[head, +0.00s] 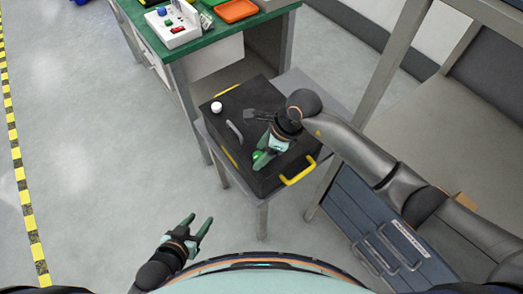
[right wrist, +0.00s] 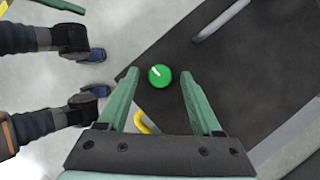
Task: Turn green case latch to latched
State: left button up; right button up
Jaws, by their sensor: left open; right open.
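The green case latch (head: 257,155) is a round green knob on the near corner of the black case (head: 262,184). In the right wrist view the green latch (right wrist: 159,75) shows a white mark pointing to the upper left. My right gripper (head: 266,160) is over that corner. In the right wrist view its open fingers (right wrist: 162,76) stand on either side of the latch, with visible gaps; whether they are down at its height I cannot tell. My left gripper (head: 199,220) is open and empty, over the floor.
The case lies on a small grey table (head: 262,203). It has yellow handles (head: 298,172), a grey bar handle (head: 234,131) and a white knob (head: 216,107). A green-topped bench (head: 215,38) stands behind, and a blue drawer cabinet (head: 362,210) stands at right. Floor at left is clear.

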jog(key=shift+c, duration=0.3)
grip_shut()
dwell(0.3)
